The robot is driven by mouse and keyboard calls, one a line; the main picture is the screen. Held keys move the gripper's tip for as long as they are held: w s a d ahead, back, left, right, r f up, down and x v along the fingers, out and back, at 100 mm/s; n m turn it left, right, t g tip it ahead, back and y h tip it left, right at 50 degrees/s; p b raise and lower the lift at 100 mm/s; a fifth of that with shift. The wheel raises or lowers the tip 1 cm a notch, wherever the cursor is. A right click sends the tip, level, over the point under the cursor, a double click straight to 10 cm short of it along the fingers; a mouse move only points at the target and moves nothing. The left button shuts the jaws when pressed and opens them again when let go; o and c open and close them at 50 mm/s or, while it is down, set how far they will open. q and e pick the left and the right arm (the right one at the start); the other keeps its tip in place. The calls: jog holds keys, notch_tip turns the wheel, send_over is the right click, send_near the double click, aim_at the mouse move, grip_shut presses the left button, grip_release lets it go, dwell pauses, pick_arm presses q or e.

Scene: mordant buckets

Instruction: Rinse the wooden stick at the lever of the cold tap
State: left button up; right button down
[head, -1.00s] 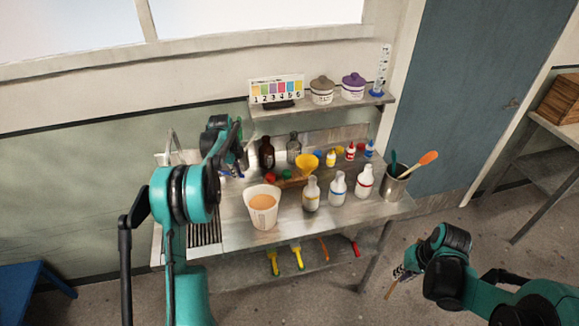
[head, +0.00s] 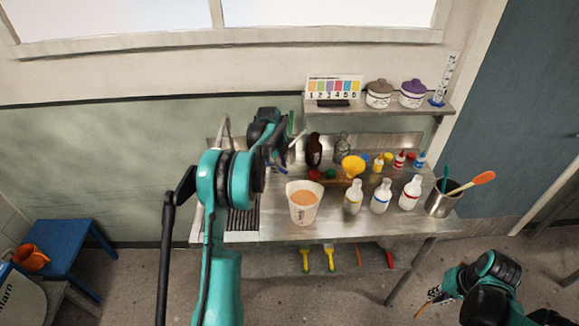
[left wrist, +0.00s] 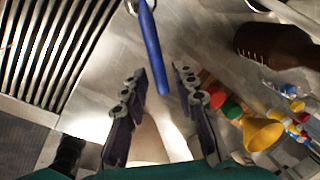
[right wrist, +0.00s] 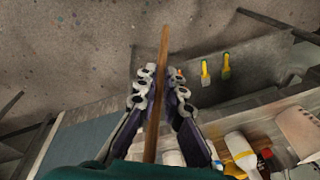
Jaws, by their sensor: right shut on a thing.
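The blue lever (left wrist: 152,50) of the cold tap lies in the left wrist view between the two fingers of my left gripper (left wrist: 160,88). Those fingers are apart, with a gap on each side of the lever. In the head view the curved tap spout (head: 226,132) stands at the left end of the bench, partly behind my left arm. My right gripper (right wrist: 158,85) is shut on the wooden stick (right wrist: 163,50), which runs lengthwise between its fingers. In the head view my right gripper (head: 436,298) is low at the right, away from the bench, over the floor.
A white bucket (head: 303,206) of orange liquid stands on the bench near my left arm. White bottles (head: 381,197), a yellow funnel (head: 353,166) and a metal pot (head: 443,200) with utensils stand to its right. Several brushes (head: 329,258) are below. Floor is clear between bench and right gripper.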

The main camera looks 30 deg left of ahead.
pick_arm(q)
notch_tip(320, 180, up, 12)
jog(key=s, duration=0.2)
jog(key=shift+s+a, duration=0.15)
dwell(0.4)
jog(key=shift+f, duration=0.15)
